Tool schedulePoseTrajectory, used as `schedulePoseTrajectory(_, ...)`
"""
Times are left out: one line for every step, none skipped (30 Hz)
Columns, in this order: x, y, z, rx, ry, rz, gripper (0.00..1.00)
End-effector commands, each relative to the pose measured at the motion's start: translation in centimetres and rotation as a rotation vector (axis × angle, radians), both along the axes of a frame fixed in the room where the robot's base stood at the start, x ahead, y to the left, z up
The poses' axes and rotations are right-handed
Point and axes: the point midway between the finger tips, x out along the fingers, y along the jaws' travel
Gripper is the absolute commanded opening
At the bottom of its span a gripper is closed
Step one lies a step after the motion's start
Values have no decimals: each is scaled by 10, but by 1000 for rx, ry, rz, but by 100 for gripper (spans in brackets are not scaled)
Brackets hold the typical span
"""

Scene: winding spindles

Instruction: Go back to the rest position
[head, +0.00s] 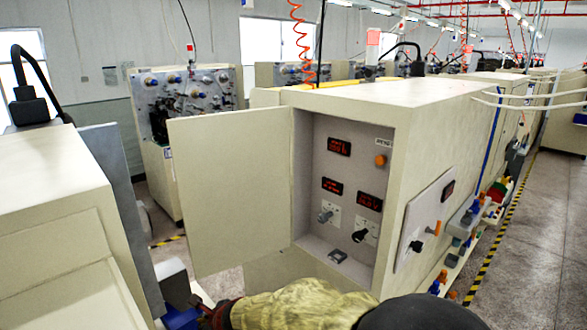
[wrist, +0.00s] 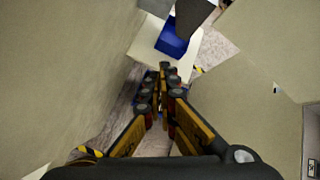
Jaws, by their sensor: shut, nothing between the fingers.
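My gripper (wrist: 166,72) points down into the gap between two beige machines in the wrist view. Its fingers meet at the tips and hold nothing. In the head view my arm crosses the bottom edge in a yellowish sleeve, and my gripper (head: 212,312) shows only in part at the lower left of it. The open cabinet door (head: 230,190) of the middle machine stands just above and behind the gripper. The control panel (head: 345,185) inside the cabinet has red displays, knobs and switches.
A beige machine (head: 60,220) stands close on the left, and the cabinet machine (head: 440,110) fills the middle. A blue box (wrist: 173,37) lies beyond the fingertips. The aisle floor (head: 540,230) on the right is clear beside a yellow-black stripe.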

Motion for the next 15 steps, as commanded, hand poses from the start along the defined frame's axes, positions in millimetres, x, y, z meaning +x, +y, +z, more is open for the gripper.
schedulePoseTrajectory(-10, 2, 1, -30, -28, 84, 0)
schedulePoseTrajectory(-17, 3, 1, -50, -48, 141, 0)
schedulePoseTrajectory(-27, 4, 2, -79, -77, 223, 0)
schedulePoseTrajectory(-35, 3, 4, -102, -103, 290, 0)
schedulePoseTrajectory(-43, 2, 4, -127, -128, 358, 0)
schedulePoseTrajectory(-55, -2, 5, -161, -168, 456, 0)
schedulePoseTrajectory(-65, -7, 6, -191, -203, 538, 0)
schedulePoseTrajectory(-75, -13, 7, -222, -238, 620, 0)
schedulePoseTrajectory(-88, -24, 7, -266, -286, 734, 0)
schedulePoseTrajectory(-99, -34, 7, -300, -322, 818, 0)
schedulePoseTrajectory(-109, -45, 6, -334, -356, 902, 0)
schedulePoseTrajectory(-122, -62, 5, -382, -400, 1006, 0)
schedulePoseTrajectory(-131, -76, 3, -419, -430, 1083, 0)
schedulePoseTrajectory(-141, -92, 1, -457, -458, 1155, 0)
schedulePoseTrajectory(-152, -114, -2, -511, -494, 1251, 0)
